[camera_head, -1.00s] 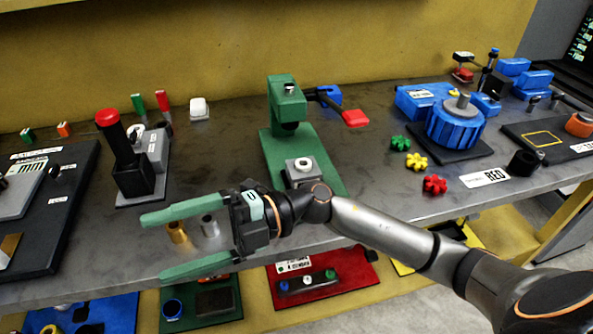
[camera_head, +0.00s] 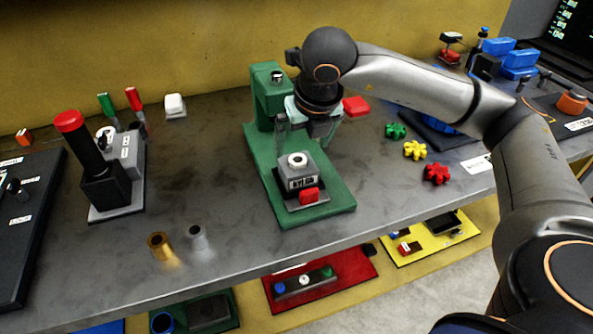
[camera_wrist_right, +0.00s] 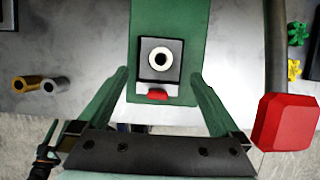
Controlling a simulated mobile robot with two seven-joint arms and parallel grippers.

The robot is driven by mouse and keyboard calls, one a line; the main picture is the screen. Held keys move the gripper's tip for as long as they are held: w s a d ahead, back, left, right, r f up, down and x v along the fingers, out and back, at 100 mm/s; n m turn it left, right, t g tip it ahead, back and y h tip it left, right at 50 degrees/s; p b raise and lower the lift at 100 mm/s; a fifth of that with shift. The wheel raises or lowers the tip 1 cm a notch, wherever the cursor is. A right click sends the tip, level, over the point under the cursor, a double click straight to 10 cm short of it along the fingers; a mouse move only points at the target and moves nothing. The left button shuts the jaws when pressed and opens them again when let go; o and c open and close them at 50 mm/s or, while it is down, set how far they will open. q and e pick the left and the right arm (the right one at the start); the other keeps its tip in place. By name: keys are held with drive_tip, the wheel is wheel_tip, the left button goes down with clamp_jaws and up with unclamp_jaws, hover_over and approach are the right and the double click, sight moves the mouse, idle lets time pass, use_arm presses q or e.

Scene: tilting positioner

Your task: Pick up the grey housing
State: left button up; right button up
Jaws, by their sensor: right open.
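The grey housing (camera_head: 311,172) is a small square block with a white ring on top and a label on its front. It sits on the green press base (camera_head: 335,203), with a red part in front of it. My right gripper (camera_head: 307,142) points down above the housing, open and empty. In the right wrist view the housing (camera_wrist_right: 146,73) lies ahead, between the lines of the two green fingers (camera_wrist_right: 158,78), apart from both. My left gripper is not in view.
The green press column (camera_head: 268,98) stands behind the housing, its red lever handle (camera_head: 356,106) to the right. Coloured gears (camera_head: 414,150) lie at right.

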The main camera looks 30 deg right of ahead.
sight(299, 160)
drive_tip(key=x, duration=0.9)
drive_tip(key=shift+s+f+p, duration=0.15)
drive_tip(key=shift+f+p, duration=0.05)
drive_tip(key=shift+p, duration=0.15)
drive_tip(key=shift+c, duration=0.2)
clamp_jaws()
drive_tip(key=shift+d+r, duration=0.1)
drive_tip(key=shift+r, duration=0.1)
